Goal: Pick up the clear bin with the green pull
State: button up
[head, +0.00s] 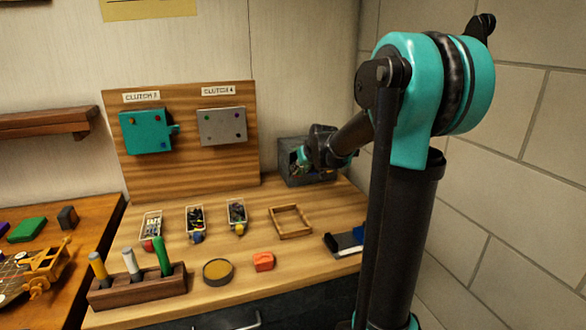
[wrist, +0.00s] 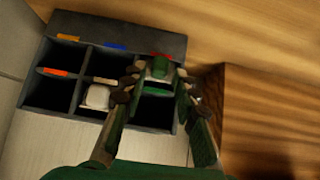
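A grey divided organizer (head: 293,172) stands at the back right of the bench, and it fills the upper left of the wrist view (wrist: 150,41). A small bin with a green front (wrist: 158,68) shows in its right-hand column, below a red label. Its clear walls are hard to make out. My gripper (wrist: 158,78) reaches into that column with its fingertips apart, one on each side of the green part. I see no clear contact with it. In the head view my gripper (head: 301,160) is at the organizer's front, which it partly hides.
A whitish piece (wrist: 97,97) sits in the neighbouring compartment, close to my left finger. A wooden panel edge (wrist: 222,110) is near on the right. Bins with red (head: 148,244), blue (head: 197,237) and yellow (head: 239,228) pulls and a wooden frame (head: 291,235) stand on the bench.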

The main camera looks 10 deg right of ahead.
jog(key=shift+x, duration=1.2)
jog(key=shift+c, duration=0.2)
grip_shut()
jog(key=shift+r, duration=0.15)
